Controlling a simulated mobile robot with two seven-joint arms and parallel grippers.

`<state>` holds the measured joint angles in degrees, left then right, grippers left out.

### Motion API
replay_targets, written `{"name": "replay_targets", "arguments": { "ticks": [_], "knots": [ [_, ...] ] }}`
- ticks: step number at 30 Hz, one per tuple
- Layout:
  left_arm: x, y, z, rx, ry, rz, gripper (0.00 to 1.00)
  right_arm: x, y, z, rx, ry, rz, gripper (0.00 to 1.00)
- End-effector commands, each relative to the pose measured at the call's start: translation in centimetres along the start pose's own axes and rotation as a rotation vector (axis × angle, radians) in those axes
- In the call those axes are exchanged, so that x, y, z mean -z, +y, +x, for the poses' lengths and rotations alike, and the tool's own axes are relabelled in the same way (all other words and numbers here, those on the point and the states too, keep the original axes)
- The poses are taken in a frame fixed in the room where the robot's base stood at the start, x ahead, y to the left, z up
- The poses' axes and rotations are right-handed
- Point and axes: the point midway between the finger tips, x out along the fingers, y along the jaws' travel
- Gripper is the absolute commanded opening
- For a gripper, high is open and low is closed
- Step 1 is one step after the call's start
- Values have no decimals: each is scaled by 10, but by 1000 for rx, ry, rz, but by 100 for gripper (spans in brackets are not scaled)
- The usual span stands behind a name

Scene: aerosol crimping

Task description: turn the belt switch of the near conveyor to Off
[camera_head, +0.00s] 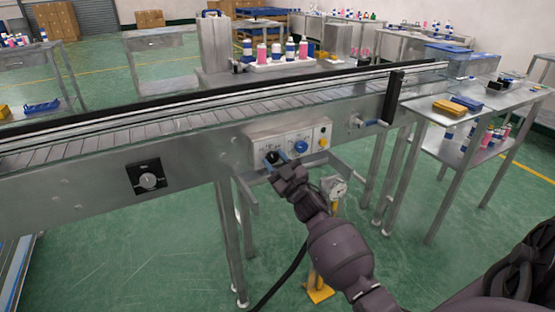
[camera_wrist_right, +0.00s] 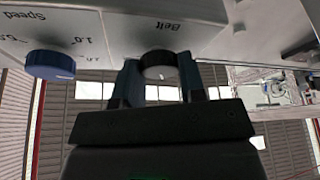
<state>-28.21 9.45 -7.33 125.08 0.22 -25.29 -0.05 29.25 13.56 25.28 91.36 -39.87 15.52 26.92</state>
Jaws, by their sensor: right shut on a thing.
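The near conveyor (camera_head: 100,170) runs across the head view with a pale control panel (camera_head: 258,139) on its front. The belt switch is a black round knob (camera_wrist_right: 158,58) under the label "Belt", which appears upside down in the right wrist view. My right gripper (camera_head: 275,160) reaches up to the panel's left part and is shut on this knob, one finger on each side. In the head view my fingers partly cover the knob, and its setting cannot be read. My left gripper is not in view.
A blue speed knob (camera_head: 301,147) sits beside the belt switch and also shows in the wrist view (camera_wrist_right: 50,65). A crank handle (camera_head: 376,123) sticks out at right.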

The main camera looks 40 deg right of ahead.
Motion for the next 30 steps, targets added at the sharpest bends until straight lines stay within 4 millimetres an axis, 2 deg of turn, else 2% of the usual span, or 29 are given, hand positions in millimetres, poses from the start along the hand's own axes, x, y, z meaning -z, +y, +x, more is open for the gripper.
{"name": "replay_targets", "arguments": {
  "ticks": [6,15,30],
  "knots": [
    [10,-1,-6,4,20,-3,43,4,3,2,71,4,-176,14],
    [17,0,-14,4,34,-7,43,3,3,2,144,2,-351,14],
    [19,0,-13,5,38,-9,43,0,2,0,181,0,-441,14]
  ]
}}
